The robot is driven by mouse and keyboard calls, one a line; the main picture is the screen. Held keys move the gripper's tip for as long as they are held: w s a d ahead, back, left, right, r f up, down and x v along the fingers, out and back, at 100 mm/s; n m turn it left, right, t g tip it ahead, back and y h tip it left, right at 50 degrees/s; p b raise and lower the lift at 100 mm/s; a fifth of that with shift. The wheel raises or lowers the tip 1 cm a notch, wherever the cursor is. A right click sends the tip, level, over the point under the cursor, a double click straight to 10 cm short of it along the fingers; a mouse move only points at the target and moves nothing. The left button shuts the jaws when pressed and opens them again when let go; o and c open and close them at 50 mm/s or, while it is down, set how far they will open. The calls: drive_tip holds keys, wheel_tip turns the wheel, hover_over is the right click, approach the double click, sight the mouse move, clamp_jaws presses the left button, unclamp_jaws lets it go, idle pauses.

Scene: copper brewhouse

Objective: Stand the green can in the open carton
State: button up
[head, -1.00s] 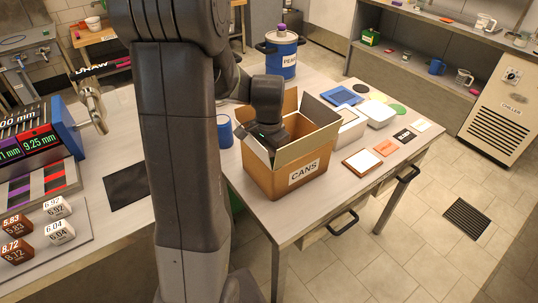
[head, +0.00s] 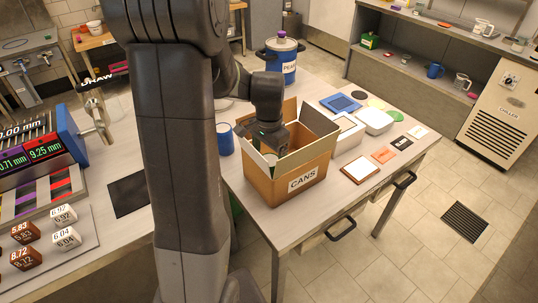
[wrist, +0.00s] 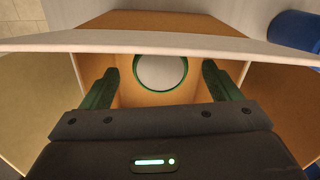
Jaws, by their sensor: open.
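The green can (wrist: 160,73) stands upright inside the open carton, seen from above in the wrist view as a pale round top with a green rim. In the head view my gripper (head: 270,142) reaches down into the carton mouth, and the can is not clearly visible there.
A blue cup (head: 225,140) stands close left of the carton and a blue drum (head: 284,68) behind it. White trays (head: 374,121), a blue tray (head: 340,104) and flat coloured cards (head: 384,155) lie to the right. The carton's upright flaps surround my gripper closely.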

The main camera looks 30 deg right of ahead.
wheel_tip(320, 180, up, 14)
drive_tip(key=p, duration=1)
drive_tip(key=shift+f, duration=0.15)
drive_tip(key=shift+f, duration=0.15)
wheel_tip(320, 180, down, 10)
drive_tip(key=b, duration=0.8)
drive_tip(key=shift+f, duration=0.25)
